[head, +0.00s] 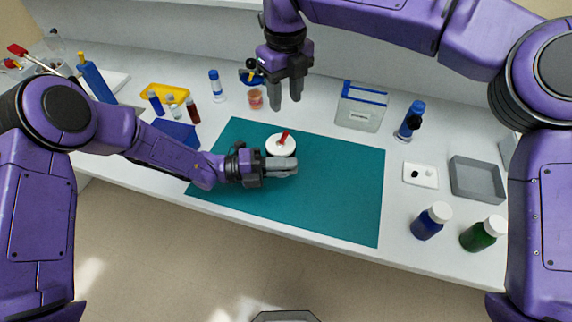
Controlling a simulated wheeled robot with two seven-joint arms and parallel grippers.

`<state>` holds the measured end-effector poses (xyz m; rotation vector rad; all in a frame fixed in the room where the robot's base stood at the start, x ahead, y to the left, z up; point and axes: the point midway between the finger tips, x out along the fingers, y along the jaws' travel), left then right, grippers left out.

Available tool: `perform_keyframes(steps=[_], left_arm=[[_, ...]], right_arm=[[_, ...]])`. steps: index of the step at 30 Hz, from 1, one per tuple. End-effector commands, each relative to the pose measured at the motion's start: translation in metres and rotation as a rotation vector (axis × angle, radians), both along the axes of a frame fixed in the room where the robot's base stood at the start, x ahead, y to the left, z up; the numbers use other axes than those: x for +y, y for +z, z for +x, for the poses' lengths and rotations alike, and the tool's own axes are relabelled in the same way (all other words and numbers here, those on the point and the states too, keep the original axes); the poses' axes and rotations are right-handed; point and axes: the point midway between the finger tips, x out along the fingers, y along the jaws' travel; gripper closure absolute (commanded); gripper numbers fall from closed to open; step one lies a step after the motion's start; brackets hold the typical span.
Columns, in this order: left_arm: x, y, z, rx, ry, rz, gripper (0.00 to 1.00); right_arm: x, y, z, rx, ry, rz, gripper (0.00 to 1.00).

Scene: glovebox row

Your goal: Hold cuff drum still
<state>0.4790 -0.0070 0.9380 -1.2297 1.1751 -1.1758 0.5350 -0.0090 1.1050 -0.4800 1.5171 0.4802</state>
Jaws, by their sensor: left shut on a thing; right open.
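The cuff drum (279,143) looks like a round white piece with a red part (284,135) standing up from its top. It sits on the teal mat (335,190), left of the mat's middle. My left gripper (290,166) is shut at the drum's near edge, with its fingers pointing right. The drum's near side is partly hidden behind these fingers. My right gripper (285,92) is open and empty, pointing down above and behind the drum, near the mat's far edge.
Behind the mat stand a small orange-topped jar (255,99), a blue-capped vial (216,84) and a clear box with a blue lid (361,107). A grey tray (477,180), a blue bottle (432,221) and a green bottle (484,233) are at right. The mat's right half is clear.

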Motion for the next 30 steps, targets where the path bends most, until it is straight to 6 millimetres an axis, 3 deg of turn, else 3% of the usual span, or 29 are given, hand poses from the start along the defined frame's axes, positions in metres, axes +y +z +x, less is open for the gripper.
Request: perform_keyframes(steps=[5,6,9,11,16,21,25,30], left_arm=[[0.0,0.0,0.0,0.0,0.0,0.0,1.0],[0.0,0.0,0.0,0.0,0.0,0.0,1.0],[0.0,0.0,0.0,0.0,0.0,0.0,1.0],[0.0,0.0,0.0,0.0,0.0,0.0,1.0],[0.0,0.0,0.0,0.0,0.0,0.0,1.0],[0.0,0.0,0.0,0.0,0.0,0.0,1.0],[0.0,0.0,0.0,0.0,0.0,0.0,1.0],[0.0,0.0,0.0,0.0,0.0,0.0,1.0]], right_arm=[[0.0,0.0,0.0,0.0,0.0,0.0,0.61],[-0.001,-0.001,0.0,-0.001,-0.001,-0.003,0.74],[-0.013,-0.009,0.006,-0.026,-0.015,-0.055,1.0],[-0.032,-0.02,0.015,-0.068,-0.034,-0.131,1.0],[-0.121,-0.056,0.051,-0.288,-0.093,-0.484,1.0],[-0.196,-0.069,0.082,-0.58,-0.066,-0.806,1.0],[-0.229,-0.071,0.096,-0.821,0.023,-0.974,1.0],[-0.239,-0.079,0.101,-1.142,0.22,-1.059,1.0]])
